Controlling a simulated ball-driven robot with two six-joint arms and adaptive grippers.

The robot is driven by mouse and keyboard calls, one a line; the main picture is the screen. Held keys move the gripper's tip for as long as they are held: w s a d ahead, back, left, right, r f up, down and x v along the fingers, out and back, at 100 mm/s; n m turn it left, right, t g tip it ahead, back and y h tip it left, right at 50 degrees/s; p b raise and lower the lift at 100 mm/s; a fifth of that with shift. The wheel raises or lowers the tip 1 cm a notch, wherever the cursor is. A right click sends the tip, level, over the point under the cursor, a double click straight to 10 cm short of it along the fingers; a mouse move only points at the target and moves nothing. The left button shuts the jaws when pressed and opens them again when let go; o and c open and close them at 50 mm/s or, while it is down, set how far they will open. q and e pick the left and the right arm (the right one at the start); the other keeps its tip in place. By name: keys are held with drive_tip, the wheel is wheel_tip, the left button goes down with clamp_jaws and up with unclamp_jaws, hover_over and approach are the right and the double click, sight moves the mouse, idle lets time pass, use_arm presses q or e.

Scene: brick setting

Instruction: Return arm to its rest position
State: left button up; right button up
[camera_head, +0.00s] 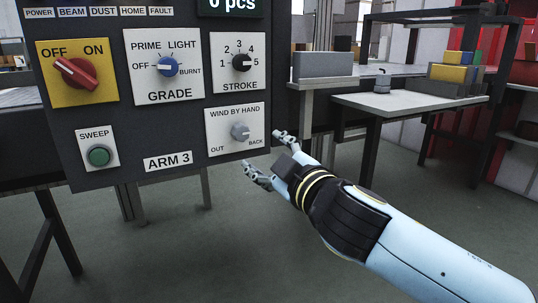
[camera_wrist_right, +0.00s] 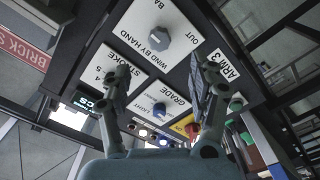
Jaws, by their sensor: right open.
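My right gripper (camera_head: 262,156) is open and empty, just below and to the right of the "WIND BY HAND" knob (camera_head: 240,131) on the dark control panel (camera_head: 190,135). The gripper does not touch the knob. In the right wrist view, my two fingers (camera_wrist_right: 160,90) stand apart with the panel behind them. The grey "WIND BY HAND" knob shows beyond the fingertips there (camera_wrist_right: 165,36). My left gripper is in neither view.
The panel also carries a red OFF/ON knob (camera_head: 76,72), a blue GRADE knob (camera_head: 167,66), a black STROKE knob (camera_head: 241,62) and a green SWEEP button (camera_head: 99,155). A side table (camera_head: 400,108) stands at the right. Open floor lies below the panel.

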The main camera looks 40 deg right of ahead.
idle(0.5)
drive_tip(key=s+d+f+m+g, duration=0.1)
drive_tip(key=s+f+g, duration=0.3)
drive_tip(key=f, duration=0.8)
drive_tip(key=s+d+f+m+g, duration=0.1)
drive_tip(key=s+f+m+g, duration=0.3)
drive_tip(key=f, duration=0.9)
drive_tip(key=s+a+f+g+y, duration=0.15)
drive_tip(key=s+f+g, duration=0.25)
drive_tip(key=s+f, duration=1)
drive_tip(key=s+a+f+g+y, duration=0.1)
drive_tip(key=s+a+f+g, duration=0.2)
drive_tip(key=s, duration=0.4)
drive_tip(key=s+f+g+y, duration=0.1)
drive_tip(key=s+f+g, duration=0.1)
drive_tip(key=s+f, duration=0.45)
use_arm(q)
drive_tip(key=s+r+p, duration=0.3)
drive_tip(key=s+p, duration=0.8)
drive_tip(key=p, duration=0.2)
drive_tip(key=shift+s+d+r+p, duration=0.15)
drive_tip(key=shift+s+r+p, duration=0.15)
drive_tip(key=shift+p, duration=0.1)
use_arm(e)
drive_tip(key=s+r+m, duration=0.1)
drive_tip(key=s+r, duration=0.3)
drive_tip(key=s, duration=0.7)
drive_tip(key=shift+s+r, duration=0.25)
drive_tip(key=shift+r, duration=0.15)
drive_tip(key=shift+a, duration=0.1)
